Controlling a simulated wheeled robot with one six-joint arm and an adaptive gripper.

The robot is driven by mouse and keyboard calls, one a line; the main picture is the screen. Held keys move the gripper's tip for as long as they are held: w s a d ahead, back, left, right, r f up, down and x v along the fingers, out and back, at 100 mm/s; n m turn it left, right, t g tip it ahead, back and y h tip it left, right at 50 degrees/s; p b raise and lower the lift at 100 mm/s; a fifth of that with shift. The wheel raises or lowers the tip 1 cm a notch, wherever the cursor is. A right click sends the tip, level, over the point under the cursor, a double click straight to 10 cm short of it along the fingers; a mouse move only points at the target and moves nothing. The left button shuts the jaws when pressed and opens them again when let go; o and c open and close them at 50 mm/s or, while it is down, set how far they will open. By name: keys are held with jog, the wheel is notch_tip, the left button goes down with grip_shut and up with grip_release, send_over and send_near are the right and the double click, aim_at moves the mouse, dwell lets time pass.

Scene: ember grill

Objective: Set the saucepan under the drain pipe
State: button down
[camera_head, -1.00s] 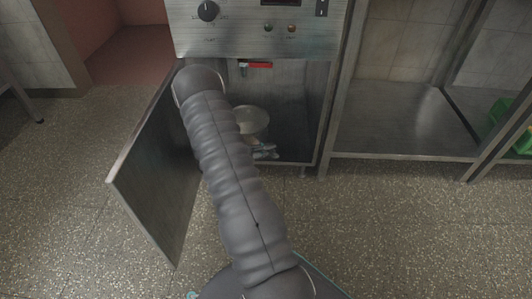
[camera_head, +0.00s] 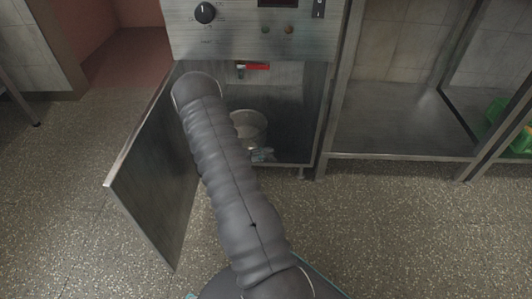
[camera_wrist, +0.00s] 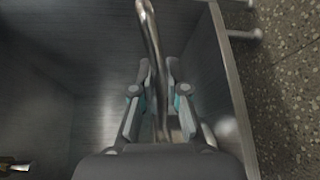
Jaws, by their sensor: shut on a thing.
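The metal saucepan (camera_head: 250,125) is inside the open cabinet, near its floor, with its mouth facing up. My arm hides its left side. The drain pipe, with a red lever (camera_head: 256,67), is high on the cabinet's back wall, above the saucepan in the picture; I cannot tell whether they line up in depth. My gripper (camera_head: 262,154) is low at the cabinet's front, beside the saucepan. In the wrist view, my gripper (camera_wrist: 160,70) is shut on a long metal handle (camera_wrist: 151,32), which runs between its fingers. Whether the saucepan touches the floor is unclear.
The cabinet door (camera_head: 155,175) stands open on the left. A control panel with a knob (camera_head: 205,12) is above the opening. An open metal shelf (camera_head: 400,130) is on the right, with a green object (camera_head: 522,140) farther right. The speckled floor in front is clear.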

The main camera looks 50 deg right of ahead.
jog(key=c, duration=1.1)
grip_release()
jog(key=shift+f, duration=0.1)
jog(key=shift+a, duration=0.1)
